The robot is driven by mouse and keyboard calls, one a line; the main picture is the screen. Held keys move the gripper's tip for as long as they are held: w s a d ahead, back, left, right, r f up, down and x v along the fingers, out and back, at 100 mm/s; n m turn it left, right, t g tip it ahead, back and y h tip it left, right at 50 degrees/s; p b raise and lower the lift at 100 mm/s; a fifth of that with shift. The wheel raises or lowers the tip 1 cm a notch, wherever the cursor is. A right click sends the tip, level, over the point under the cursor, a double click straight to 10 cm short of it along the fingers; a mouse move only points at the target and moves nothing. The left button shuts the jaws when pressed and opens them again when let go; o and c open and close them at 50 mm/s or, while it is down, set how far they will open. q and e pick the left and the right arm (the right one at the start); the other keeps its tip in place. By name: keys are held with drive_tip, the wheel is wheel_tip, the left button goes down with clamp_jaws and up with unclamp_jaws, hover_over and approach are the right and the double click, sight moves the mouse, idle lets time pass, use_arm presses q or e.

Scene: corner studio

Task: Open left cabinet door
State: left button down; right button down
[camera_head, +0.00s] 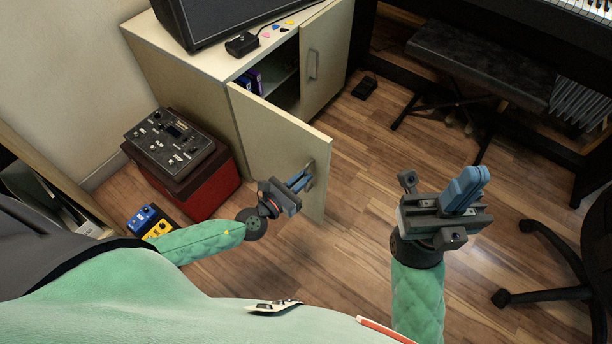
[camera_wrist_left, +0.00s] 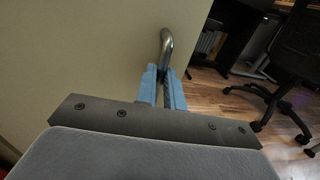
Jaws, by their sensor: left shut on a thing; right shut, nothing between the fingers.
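The left cabinet door (camera_head: 272,146) is cream and stands swung well out from the cabinet (camera_head: 185,75), showing part of the dark inside. My left gripper (camera_head: 301,181) is at the door's metal handle near its outer edge. In the left wrist view the handle (camera_wrist_left: 167,45) runs down between the blue fingers (camera_wrist_left: 162,88), which are shut on it. My right gripper (camera_head: 464,190) is shut and empty, over the floor to the right of the door. The right cabinet door (camera_head: 325,58) is closed, with its own handle (camera_head: 313,65).
A red box (camera_head: 205,185) with an effects mixer (camera_head: 168,143) on top stands left of the open door. A bench (camera_head: 475,65) and a chair base (camera_head: 550,260) are at the right. Wooden floor (camera_head: 350,200) is clear around the door's outer edge.

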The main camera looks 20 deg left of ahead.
use_arm(q)
drive_tip(key=shift+s+a+b, duration=0.3)
drive_tip(key=shift+s+a, duration=0.2)
drive_tip(key=shift+a, duration=0.05)
drive_tip(key=shift+r, duration=0.1)
drive_tip(key=c, duration=1.5)
unclamp_jaws()
drive_tip(key=shift+a, duration=0.1)
drive_tip(key=shift+s, duration=0.2)
drive_tip(key=shift+v, duration=3.75)
